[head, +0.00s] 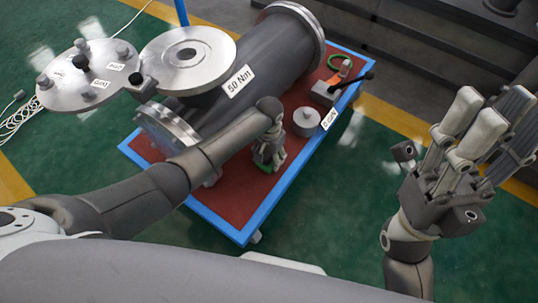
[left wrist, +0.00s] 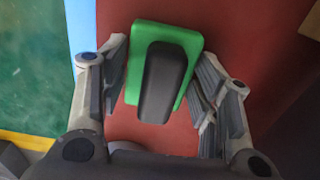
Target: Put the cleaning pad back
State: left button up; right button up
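The cleaning pad (left wrist: 194,48) is a green block with a dark grey handle (left wrist: 163,85) on top. In the left wrist view it lies slightly tilted over the red surface, between the two fingers of my left gripper (left wrist: 165,95). The fingers are spread on either side, with gaps between them and the handle. The left finger is close to the pad's edge; I cannot tell if it touches. In the head view my left gripper (head: 268,155) points down at the cart, and a green bit of the pad (head: 264,168) shows beneath it. My right gripper (head: 478,125) is raised, open and empty.
The blue-edged cart (head: 215,224) has a red top. It carries a large grey flanged pipe shell (head: 250,65) labelled 50 Nm, a grey cylindrical weight (head: 306,121) and an orange-and-black tool (head: 338,85). A round metal cover (head: 70,90) is at the left. Green floor surrounds the cart.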

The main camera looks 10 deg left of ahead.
pick_arm(q)
jog(key=shift+o, duration=1.3)
